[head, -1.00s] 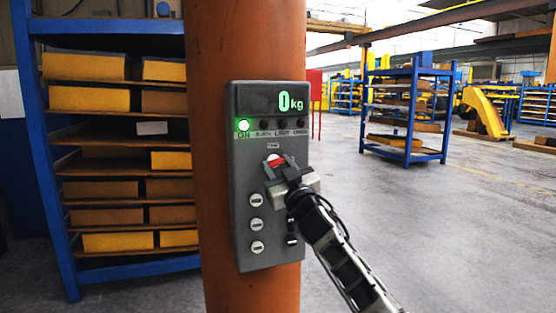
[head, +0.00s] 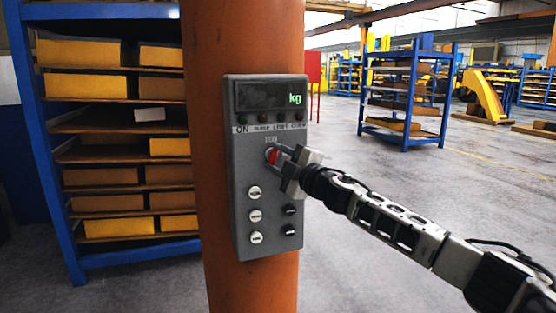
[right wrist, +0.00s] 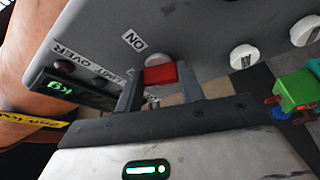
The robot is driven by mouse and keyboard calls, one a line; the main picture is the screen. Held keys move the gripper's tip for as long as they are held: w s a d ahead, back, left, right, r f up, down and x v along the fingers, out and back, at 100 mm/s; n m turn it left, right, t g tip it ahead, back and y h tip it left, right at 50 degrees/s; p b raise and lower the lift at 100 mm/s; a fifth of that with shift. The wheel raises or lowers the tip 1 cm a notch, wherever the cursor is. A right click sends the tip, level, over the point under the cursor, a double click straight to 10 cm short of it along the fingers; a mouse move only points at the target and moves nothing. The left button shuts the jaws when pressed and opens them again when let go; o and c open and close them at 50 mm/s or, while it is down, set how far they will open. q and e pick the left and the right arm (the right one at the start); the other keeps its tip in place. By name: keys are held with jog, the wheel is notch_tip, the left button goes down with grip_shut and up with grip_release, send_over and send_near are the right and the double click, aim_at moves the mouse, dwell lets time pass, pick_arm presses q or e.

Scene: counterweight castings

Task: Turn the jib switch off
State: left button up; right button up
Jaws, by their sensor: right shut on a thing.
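A grey control box (head: 262,205) is fixed to an orange column. Its red switch (head: 272,156) sits below the row of lamps and also shows in the right wrist view (right wrist: 160,74). My right gripper (head: 280,158) comes in from the right and is shut on the red switch, a finger on each side of it. In the right wrist view the two fingertips (right wrist: 159,92) stand at the switch. The display (head: 270,96) shows only "kg" with no digit, and the lamp over "ON" (head: 242,118) is dark. My left gripper is not in view.
The orange column (head: 240,35) stands behind the box. White buttons (head: 254,192) and black ones (head: 290,210) sit low on the box. A blue rack (head: 100,262) with yellow and brown bins stands left. The floor to the right is open.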

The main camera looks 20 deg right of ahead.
jog(key=n, duration=0.2)
jog(key=n+g, duration=0.1)
jog(key=n, duration=0.1)
jog(key=shift+d+r+g, duration=0.1)
jog(key=shift+g, duration=0.2)
dwell(0.3)
jog(key=o, duration=1)
jog(key=v, duration=1.5)
jog(key=shift+s+b, duration=0.45)
